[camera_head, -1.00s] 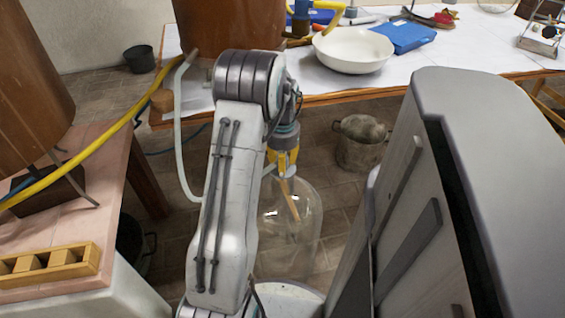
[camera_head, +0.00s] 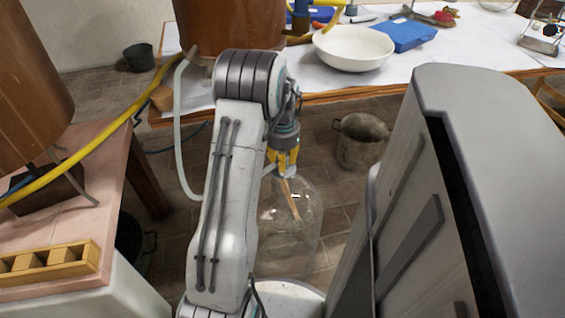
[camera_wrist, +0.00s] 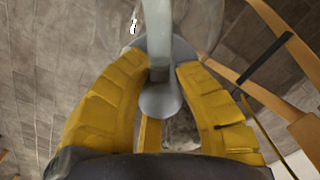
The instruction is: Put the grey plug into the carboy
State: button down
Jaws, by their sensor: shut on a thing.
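The clear glass carboy (camera_head: 291,238) stands upright on the floor below my gripper (camera_head: 286,172), and a wooden stick shows at its shoulder. My gripper's yellow fingers are closed just above the carboy, at its neck; the neck itself is hidden. In the wrist view my gripper (camera_wrist: 161,68) is shut on a grey rounded piece, which looks like the grey plug (camera_wrist: 160,101). A pale hose (camera_wrist: 158,25) runs away from it, with glass behind. Whether the plug touches the carboy's mouth cannot be told.
The pale hose (camera_head: 180,140) hangs from the copper vessel (camera_head: 225,25) behind my arm. A white table holds a bowl (camera_head: 353,48) and a blue box (camera_head: 403,35). A metal pot (camera_head: 361,143) stands right of the carboy. A pink-topped bench (camera_head: 105,165) is at left.

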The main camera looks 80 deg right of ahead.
jog(key=shift+f+b, duration=0.4)
jog(key=shift+f, duration=0.45)
dwell(2.4)
jog(key=c, duration=0.9)
grip_release()
jog(key=shift+c, duration=0.2)
jog(key=shift+r, duration=0.25)
jog(key=shift+r+p, duration=2.85)
jog(key=shift+r, duration=0.45)
